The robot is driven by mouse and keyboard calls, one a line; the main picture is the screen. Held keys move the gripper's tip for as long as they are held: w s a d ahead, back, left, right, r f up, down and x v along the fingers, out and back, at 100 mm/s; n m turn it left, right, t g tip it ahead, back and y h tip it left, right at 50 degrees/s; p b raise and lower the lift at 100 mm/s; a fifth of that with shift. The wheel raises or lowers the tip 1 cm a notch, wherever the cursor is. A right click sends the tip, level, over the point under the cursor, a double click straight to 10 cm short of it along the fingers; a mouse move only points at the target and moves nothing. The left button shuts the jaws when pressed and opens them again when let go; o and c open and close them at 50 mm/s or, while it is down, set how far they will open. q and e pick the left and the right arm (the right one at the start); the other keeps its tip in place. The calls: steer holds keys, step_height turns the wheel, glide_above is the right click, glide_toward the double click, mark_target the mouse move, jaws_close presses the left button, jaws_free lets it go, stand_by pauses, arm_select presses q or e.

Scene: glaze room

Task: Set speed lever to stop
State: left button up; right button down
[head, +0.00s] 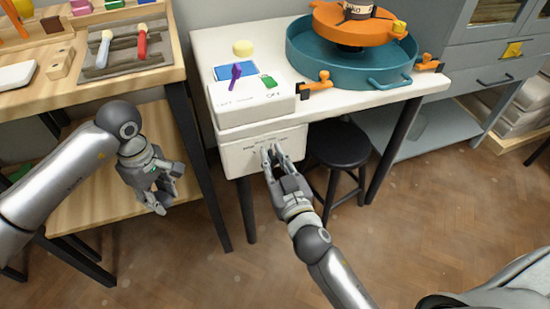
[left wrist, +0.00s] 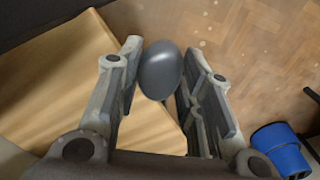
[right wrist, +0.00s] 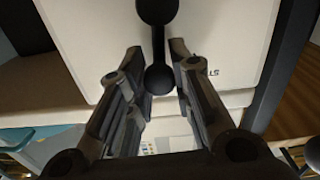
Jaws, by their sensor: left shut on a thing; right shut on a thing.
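The speed lever (right wrist: 158,45), a dark rod with a round knob at each visible end, stands against the white face of the wheel's control box (right wrist: 225,40). Letters reading "ST" show on that face, right of the lever. My right gripper (right wrist: 160,78) is shut on the lever near its closer knob. In the head view my right gripper (head: 272,155) is at the front panel (head: 235,160) of the white box and hides the lever. My left gripper (head: 165,195) hangs left of the white table, shut on a dark grey egg-shaped thing (left wrist: 160,70).
A teal basin (head: 350,68) with an orange wheel stands behind. A black stool (head: 340,142) is right of my right gripper. A wooden workbench (head: 95,90) is left.

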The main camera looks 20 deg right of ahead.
mark_target(256, 154)
steer(key=shift+a+f+n, duration=0.1)
steer(key=shift+a+n, duration=0.45)
steer(key=shift+n, duration=0.65)
steer(key=shift+a+f+n, duration=0.15)
steer(key=shift+a+n, duration=0.35)
steer(key=shift+n, duration=0.7)
steer(key=shift+a+f+n, duration=0.1)
steer(key=shift+a+n, duration=0.45)
steer(key=shift+n, duration=0.65)
steer(key=shift+a, duration=0.1)
steer(key=c, duration=1.3)
jaws_free()
